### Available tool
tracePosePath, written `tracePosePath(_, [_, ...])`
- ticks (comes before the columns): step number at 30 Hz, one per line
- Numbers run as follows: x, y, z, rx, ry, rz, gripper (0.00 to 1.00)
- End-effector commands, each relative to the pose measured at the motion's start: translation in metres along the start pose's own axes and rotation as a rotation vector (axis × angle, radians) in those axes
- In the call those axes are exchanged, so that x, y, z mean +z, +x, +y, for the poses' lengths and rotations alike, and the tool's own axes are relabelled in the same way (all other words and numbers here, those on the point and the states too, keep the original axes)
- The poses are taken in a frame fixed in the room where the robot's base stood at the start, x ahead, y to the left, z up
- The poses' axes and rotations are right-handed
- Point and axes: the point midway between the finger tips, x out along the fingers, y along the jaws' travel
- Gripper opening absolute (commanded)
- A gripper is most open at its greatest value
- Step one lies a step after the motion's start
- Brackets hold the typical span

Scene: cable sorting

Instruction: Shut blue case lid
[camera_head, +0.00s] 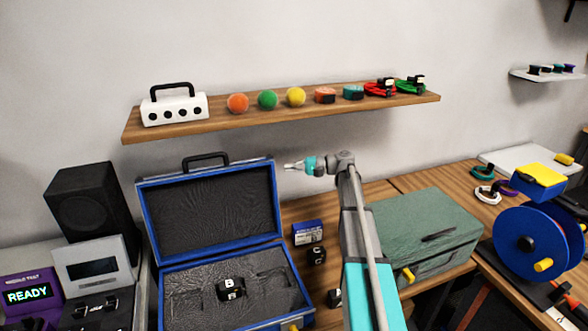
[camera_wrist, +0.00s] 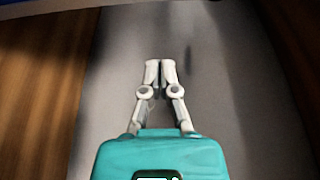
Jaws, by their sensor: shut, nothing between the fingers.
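The blue case (camera_head: 236,312) stands open on the bench, with its lid (camera_head: 211,212) raised and leaning back. The lid has a blue rim, a dark lining and a black handle on its top edge. A black item marked B (camera_head: 231,287) lies in the grey foam of the base. My gripper (camera_head: 288,166) is just right of the lid's upper right corner in the head view, pointing left; I cannot tell whether it touches the lid. In the wrist view my gripper (camera_wrist: 160,63) has its fingertips together, with nothing between them, in front of a blurred grey surface.
A wooden shelf (camera_head: 280,112) with balls, coiled cables and a white box hangs above. A green case (camera_head: 424,240) is on the right of the bench. A black speaker (camera_head: 92,214) and a grey device (camera_head: 95,260) stand left. A small blue box (camera_head: 307,233) sits right of the case.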

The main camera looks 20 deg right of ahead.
Motion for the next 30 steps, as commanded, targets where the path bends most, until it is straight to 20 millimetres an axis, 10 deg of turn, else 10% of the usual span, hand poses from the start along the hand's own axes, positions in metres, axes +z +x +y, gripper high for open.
tracePosePath(15, [0.0,0.078,0.001,0.0,0.0,-0.001,0.0])
tracePosePath(30, [0.038,0.06,0.0,-0.001,0.0,0.003,0.0])
